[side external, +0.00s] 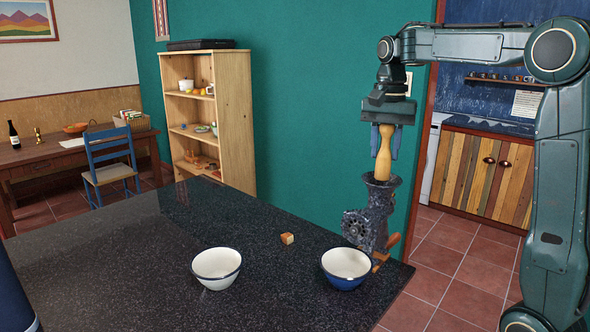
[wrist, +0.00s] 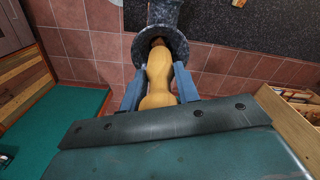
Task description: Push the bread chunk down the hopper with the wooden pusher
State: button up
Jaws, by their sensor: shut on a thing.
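My gripper (side external: 384,150) is shut on the wooden pusher (side external: 384,158), a pale turned piece held upright over the grinder. The pusher's lower end is at the mouth of the hopper (side external: 381,181), the speckled dark funnel on top of the grinder (side external: 368,226). In the wrist view, the pusher (wrist: 158,75) points into the round hopper mouth (wrist: 172,36). A small brown patch shows inside the mouth beyond the pusher's tip; I cannot tell what it is. A bread chunk (side external: 287,239) with a brown crust lies on the dark counter, left of the grinder.
A blue bowl (side external: 346,280) with a white inside stands before the grinder, near the counter's right edge. A white bowl (side external: 216,278) with a dark rim stands further left. A wooden handle (side external: 391,242) sticks out from the grinder. The counter's (side external: 110,270) left part is clear.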

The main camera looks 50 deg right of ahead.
jog(key=shift+f, duration=1.85)
dwell(6.2)
